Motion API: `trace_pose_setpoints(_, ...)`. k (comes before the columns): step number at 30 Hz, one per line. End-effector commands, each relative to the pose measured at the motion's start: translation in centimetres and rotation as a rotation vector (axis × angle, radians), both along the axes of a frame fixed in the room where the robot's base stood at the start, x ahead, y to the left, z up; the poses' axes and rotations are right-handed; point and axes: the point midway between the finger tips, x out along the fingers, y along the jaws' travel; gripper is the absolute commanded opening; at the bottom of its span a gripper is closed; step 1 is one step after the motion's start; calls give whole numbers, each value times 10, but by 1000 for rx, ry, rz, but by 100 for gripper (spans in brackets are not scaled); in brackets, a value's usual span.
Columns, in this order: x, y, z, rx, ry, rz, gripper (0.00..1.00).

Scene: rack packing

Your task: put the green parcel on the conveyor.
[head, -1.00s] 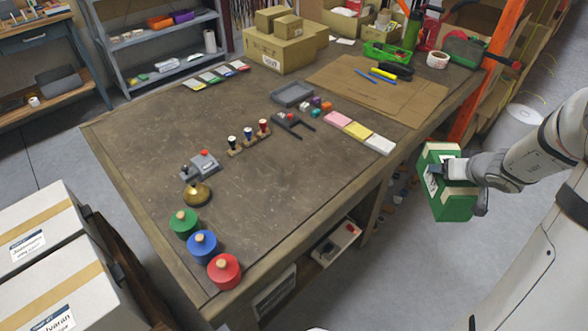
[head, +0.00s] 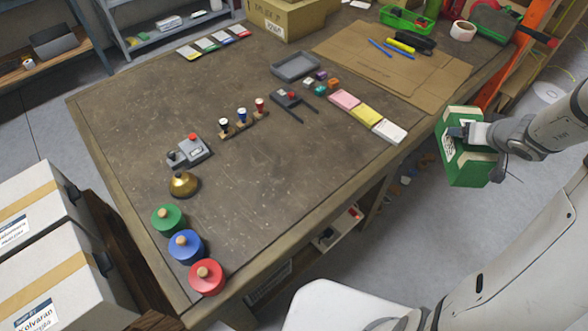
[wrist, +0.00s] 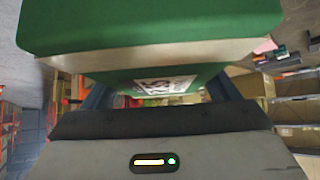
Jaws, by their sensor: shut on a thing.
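The green parcel (head: 466,168) has a pale band and a white label. It is at the right of the head view, beside the workbench's right edge and in the air over the floor. My gripper (head: 462,135) is shut on it. In the wrist view the parcel (wrist: 160,28) fills the top, with its label facing my gripper (wrist: 155,95). No conveyor can be made out in either view.
A workbench (head: 120,150) fills the middle. It bears red, blue and green knobbed discs, a brass bell (head: 183,184), stamps, note pads and a cardboard sheet (head: 370,60). White boxes (head: 30,220) stand at the lower left. Floor shows between bench and arm.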

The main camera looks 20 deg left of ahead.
Motion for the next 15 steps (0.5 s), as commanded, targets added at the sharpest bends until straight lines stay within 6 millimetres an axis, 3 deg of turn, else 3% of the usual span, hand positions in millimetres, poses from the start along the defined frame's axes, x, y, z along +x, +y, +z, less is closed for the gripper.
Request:
trace_pose_setpoints(5,3,19,3,0,-6,46,42)
trace_pose_setpoints(8,4,50,7,3,-13,122,42)
trace_pose_setpoints(11,2,96,13,5,-22,245,42)
trace_pose_setpoints(15,-14,175,23,10,-32,460,42)
